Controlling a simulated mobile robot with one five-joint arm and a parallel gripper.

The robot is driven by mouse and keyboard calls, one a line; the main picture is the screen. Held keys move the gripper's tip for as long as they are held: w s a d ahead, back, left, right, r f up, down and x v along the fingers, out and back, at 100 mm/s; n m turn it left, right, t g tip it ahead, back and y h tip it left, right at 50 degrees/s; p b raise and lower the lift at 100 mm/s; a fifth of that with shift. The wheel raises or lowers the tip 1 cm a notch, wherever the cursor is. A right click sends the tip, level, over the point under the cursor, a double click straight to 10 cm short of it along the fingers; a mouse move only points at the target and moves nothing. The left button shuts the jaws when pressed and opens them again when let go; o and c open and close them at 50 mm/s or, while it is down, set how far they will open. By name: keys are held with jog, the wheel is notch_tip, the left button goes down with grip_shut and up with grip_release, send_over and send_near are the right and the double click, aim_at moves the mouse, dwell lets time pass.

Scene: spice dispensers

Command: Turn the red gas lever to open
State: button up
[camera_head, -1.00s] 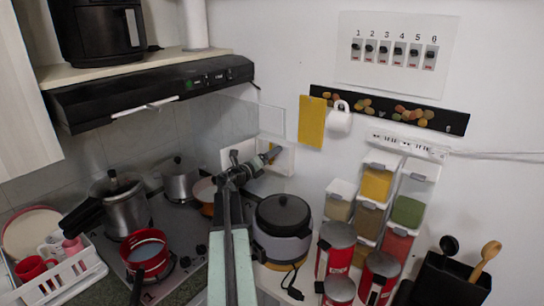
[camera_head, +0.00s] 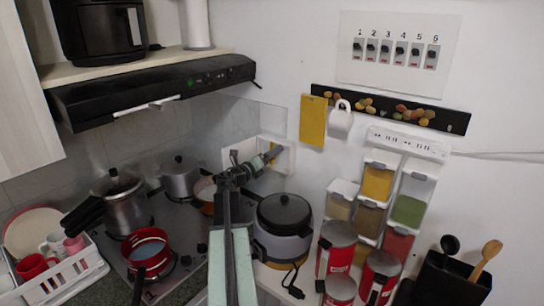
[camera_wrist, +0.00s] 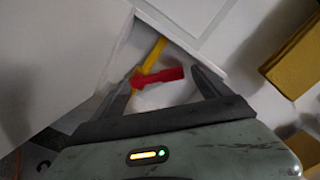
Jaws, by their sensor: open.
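The red gas lever (camera_wrist: 158,77) sits on a yellow pipe (camera_wrist: 152,57) inside a white recessed wall box (camera_head: 273,168). In the wrist view the lever lies almost level, between the two fingers of my gripper (camera_wrist: 164,82). Its left end is close to the left finger; I cannot tell whether they touch. The right finger is apart from it. My gripper is open, and it also shows in the head view at the box (camera_head: 268,158). In the head view the lever itself is too small and covered to make out.
A rice cooker (camera_head: 284,227) stands below the box. Spice dispensers (camera_head: 378,183) are on the right wall. The stove with pots (camera_head: 123,205) is at left, under a black range hood (camera_head: 155,88).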

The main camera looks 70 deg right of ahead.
jog(key=v, duration=0.7)
jog(key=shift+s, duration=0.1)
jog(key=c, duration=0.4)
jog(key=a, duration=0.1)
jog(key=s+a+f+b, duration=0.1)
jog(key=shift+s+a, duration=0.2)
jog(key=shift+a, duration=0.2)
jog(key=c, duration=1)
jog(key=shift+h, duration=0.3)
jog(key=s+a+f+b, duration=0.3)
jog(key=b, duration=0.1)
jog(key=shift+s+a+f, duration=0.1)
jog(key=shift+s+a, duration=0.05)
grip_shut()
jog(key=shift+d+r+p, duration=0.35)
jog(key=shift+d, duration=0.25)
jog(key=d+r+p, duration=0.1)
jog(key=d, duration=0.2)
jog(key=d+r+p, duration=0.1)
jog(key=d, duration=0.3)
jog(key=d+r+p, duration=0.1)
jog(key=d, duration=0.2)
jog(key=shift+s+d, duration=0.2)
jog(key=shift+d, duration=0.2)
